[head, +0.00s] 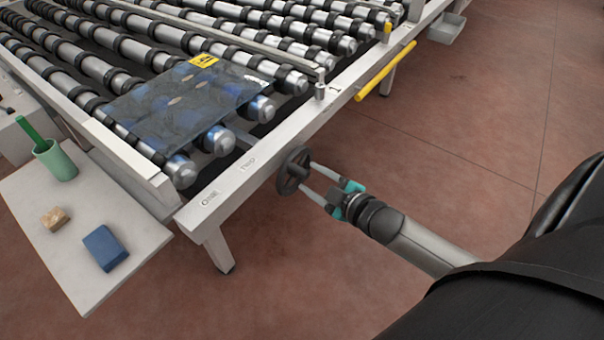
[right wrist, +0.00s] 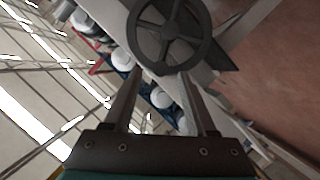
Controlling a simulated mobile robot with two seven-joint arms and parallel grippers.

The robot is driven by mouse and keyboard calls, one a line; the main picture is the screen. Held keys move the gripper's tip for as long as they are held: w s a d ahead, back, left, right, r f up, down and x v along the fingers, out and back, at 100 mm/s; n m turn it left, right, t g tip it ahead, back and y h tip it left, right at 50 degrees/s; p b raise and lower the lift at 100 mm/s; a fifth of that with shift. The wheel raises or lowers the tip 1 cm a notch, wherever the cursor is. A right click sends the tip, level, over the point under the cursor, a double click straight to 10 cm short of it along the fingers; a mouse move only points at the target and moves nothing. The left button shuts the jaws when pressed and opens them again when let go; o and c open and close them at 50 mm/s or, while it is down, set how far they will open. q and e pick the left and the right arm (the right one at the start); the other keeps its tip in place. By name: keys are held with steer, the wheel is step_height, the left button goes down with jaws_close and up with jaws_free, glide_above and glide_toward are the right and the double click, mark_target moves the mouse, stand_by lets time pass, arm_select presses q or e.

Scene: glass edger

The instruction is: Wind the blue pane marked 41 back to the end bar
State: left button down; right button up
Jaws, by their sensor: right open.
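The blue glass pane (head: 165,118) lies flat across the rollers near the front left corner of the conveyor. A yellow label (head: 204,61) sits at its far corner; its number is too small to read. A dark handwheel (head: 293,171) is mounted on the side of the frame, and it also shows in the right wrist view (right wrist: 170,42). My right gripper (head: 307,180) is open and empty, its fingers pointing at the wheel. In the right wrist view the wheel lies just ahead of the fingertips (right wrist: 162,74). Contact cannot be told. My left gripper is out of view.
A raised pale bar (head: 120,150) runs along the conveyor's left end. A side table (head: 135,225) there holds a green cup (head: 58,165), a tan block (head: 56,219) and a blue block (head: 105,248). A yellow handle (head: 386,70) projects from the frame. The floor at right is clear.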

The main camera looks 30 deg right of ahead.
steer(key=shift+b+x, duration=0.45)
steer(key=shift+x, duration=1.8)
jaws_close()
